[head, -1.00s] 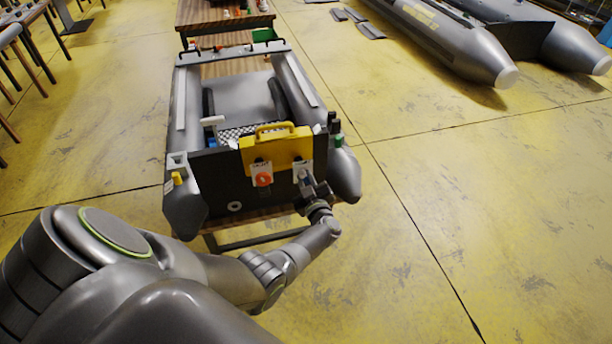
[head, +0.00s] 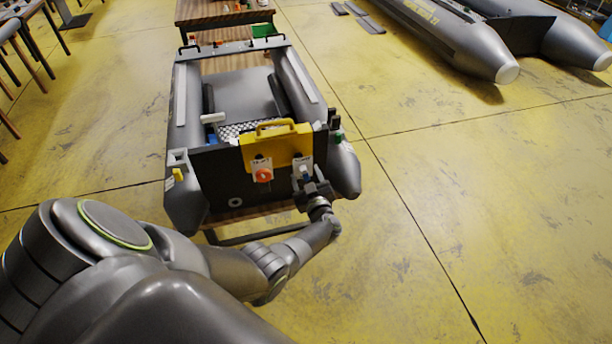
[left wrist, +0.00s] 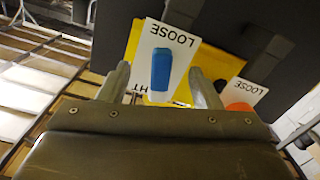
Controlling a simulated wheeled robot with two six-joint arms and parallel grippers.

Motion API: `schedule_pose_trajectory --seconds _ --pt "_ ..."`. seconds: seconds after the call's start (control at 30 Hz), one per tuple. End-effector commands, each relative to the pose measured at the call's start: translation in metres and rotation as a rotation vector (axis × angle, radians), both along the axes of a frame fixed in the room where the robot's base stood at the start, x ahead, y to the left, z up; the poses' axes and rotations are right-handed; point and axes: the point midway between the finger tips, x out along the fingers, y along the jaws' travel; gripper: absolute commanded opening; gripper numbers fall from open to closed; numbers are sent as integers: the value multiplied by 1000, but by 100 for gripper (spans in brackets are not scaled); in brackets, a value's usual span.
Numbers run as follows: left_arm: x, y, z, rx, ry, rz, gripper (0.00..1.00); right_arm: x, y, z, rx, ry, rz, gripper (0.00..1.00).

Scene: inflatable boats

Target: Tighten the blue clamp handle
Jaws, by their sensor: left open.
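The blue clamp handle (left wrist: 160,71) stands on a white card in the left wrist view, its far end toward the printed word LOOSE. A partly hidden second word ending in HT shows at the card's other end. My left gripper (left wrist: 160,85) is open, with one finger on each side of the handle in the picture. I see gaps beside the handle and cannot tell how deep the fingers reach. In the head view my left gripper (head: 309,186) is at the right part of the yellow clamp unit (head: 275,147) and mostly covers the blue handle. My right gripper is not in view.
An orange handle (head: 264,175) on its own card (left wrist: 242,91) sits left of my gripper in the head view. The yellow unit is on the dark transom (head: 213,180) of a grey inflatable boat (head: 184,205) on a wooden table.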

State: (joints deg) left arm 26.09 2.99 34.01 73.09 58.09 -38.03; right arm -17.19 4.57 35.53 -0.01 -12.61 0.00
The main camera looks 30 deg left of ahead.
Motion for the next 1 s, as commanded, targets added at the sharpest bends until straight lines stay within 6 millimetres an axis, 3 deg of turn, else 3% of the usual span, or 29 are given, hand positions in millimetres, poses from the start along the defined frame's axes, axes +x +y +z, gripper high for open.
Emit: schedule_pose_trajectory --seconds 0.6,1.0 --pt "-46 -54 1 -1 1 -1 58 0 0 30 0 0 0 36" --pt "-49 -57 0 0 0 0 58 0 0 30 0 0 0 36"
